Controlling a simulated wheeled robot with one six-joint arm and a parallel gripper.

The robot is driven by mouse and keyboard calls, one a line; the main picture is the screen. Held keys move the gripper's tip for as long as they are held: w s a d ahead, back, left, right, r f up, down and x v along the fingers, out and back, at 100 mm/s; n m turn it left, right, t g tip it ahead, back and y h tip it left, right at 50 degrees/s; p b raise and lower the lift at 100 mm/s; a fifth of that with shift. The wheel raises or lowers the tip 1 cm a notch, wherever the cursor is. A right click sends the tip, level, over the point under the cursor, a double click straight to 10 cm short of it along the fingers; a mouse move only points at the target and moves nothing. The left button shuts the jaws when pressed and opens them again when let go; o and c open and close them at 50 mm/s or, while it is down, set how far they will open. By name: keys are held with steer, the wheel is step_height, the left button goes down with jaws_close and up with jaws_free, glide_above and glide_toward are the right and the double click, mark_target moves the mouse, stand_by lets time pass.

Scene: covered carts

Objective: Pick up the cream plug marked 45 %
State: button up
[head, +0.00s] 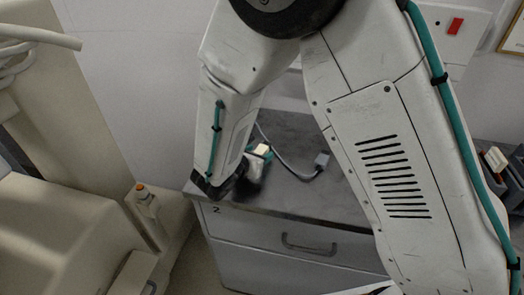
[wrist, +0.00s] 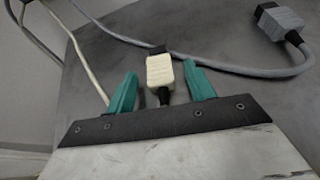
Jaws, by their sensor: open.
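A cream plug (wrist: 160,74) lies on the dark grey cart top (wrist: 232,95) in the wrist view, with a dark end at its far side and a black cable end at its near side. I cannot read any marking on it. My gripper (wrist: 160,88) is open, with one teal finger on each side of the plug and gaps between. I cannot tell its height above the top. In the head view the plug (head: 263,150) shows as a small cream patch beside my gripper (head: 258,158), partly hidden by it.
A grey plug (wrist: 281,20) on a grey cable lies at the far right in the wrist view; it also shows in the head view (head: 322,160). Cables cross behind the cream plug. A drawer front (head: 300,245) marked 2 is below the top. Cream covered equipment (head: 60,235) stands left.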

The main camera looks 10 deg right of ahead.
steer(key=shift+w+d+f, duration=0.2)
steer(key=shift+w+d, duration=0.05)
steer(key=shift+w, duration=0.1)
steer(key=shift+c, duration=0.3)
steer(key=c, duration=1)
steer(key=shift+r, duration=0.1)
